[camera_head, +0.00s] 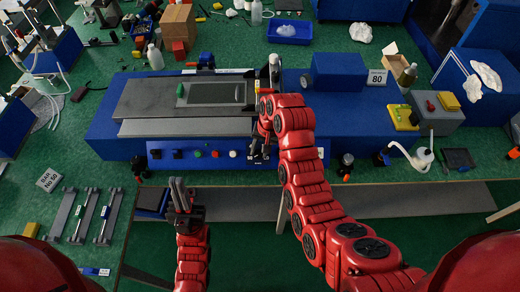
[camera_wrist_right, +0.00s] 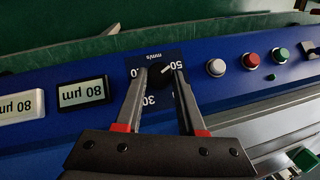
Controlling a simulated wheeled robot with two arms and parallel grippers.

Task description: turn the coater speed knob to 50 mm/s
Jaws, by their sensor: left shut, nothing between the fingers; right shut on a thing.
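The blue coater (camera_head: 105,125) stands on the green bench with its controls on the front face. The right wrist view shows the black speed knob (camera_wrist_right: 158,78) upside down on a dark dial plate marked mm/s (camera_wrist_right: 153,57), with 50, 30 and a partly covered number around it. The knob's white pointer mark is turned toward the 50. My right gripper (camera_head: 258,150) is shut on the knob, one finger on each side; it also shows in the right wrist view (camera_wrist_right: 160,80). In the head view it hides the knob. My left gripper (camera_head: 178,186) is shut and empty, below the coater's front.
White (camera_wrist_right: 216,68), red (camera_wrist_right: 250,61) and green (camera_wrist_right: 281,55) buttons sit beside the dial. A bar rack (camera_head: 85,215) lies left of my left gripper.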

